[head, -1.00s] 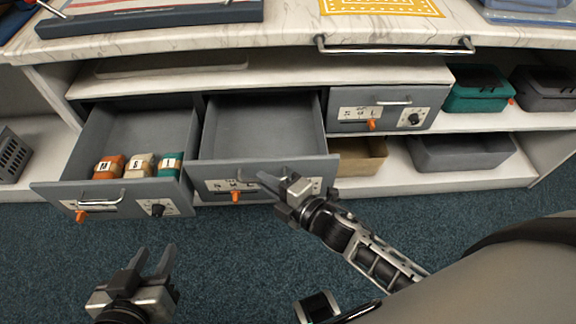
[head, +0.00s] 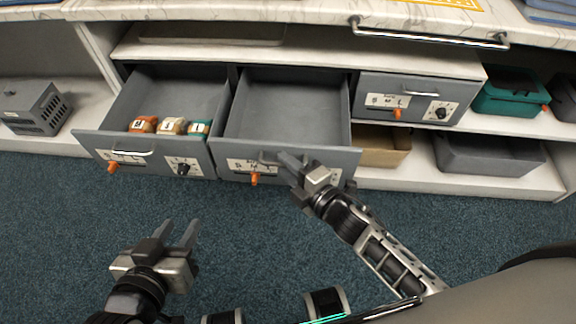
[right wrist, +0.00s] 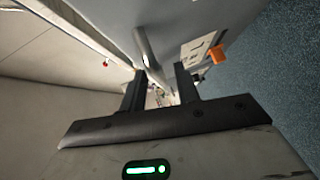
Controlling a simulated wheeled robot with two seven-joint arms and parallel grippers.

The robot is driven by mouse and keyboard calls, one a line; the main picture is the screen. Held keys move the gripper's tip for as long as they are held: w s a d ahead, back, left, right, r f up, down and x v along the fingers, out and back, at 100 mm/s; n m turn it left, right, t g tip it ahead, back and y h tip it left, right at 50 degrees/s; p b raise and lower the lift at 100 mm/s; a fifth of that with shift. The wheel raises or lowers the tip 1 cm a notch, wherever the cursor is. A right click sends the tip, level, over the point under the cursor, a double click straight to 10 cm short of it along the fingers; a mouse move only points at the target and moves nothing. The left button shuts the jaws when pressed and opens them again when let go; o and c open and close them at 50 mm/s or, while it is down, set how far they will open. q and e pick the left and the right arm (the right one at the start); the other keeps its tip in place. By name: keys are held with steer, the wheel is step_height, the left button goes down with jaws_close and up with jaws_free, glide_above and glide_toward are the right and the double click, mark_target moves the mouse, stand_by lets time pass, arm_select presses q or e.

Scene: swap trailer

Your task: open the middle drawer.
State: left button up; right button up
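The middle drawer (head: 297,120) is a grey drawer standing pulled out and empty. Its front panel (head: 240,151) has a label strip, an orange lever (head: 254,178) and a handle partly hidden by my right gripper. My right gripper (head: 284,161) is at this front, by the handle. In the right wrist view its fingers (right wrist: 160,88) are apart, with the grey handle (right wrist: 145,47) just beyond them; I see no clear grip on it. My left gripper (head: 178,235) is open and empty above the carpet, in front of the left drawer.
The right drawer (head: 415,98) is shut. A teal box (head: 508,92), a grey bin (head: 490,153) and a tan bin (head: 385,148) are at right. Open carpet lies in front.

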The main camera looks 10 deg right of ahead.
arm_select(q)
steer(key=shift+s+p, duration=0.1)
steer(key=shift+p, duration=0.35)
arm_select(e)
steer(key=v, duration=1.6)
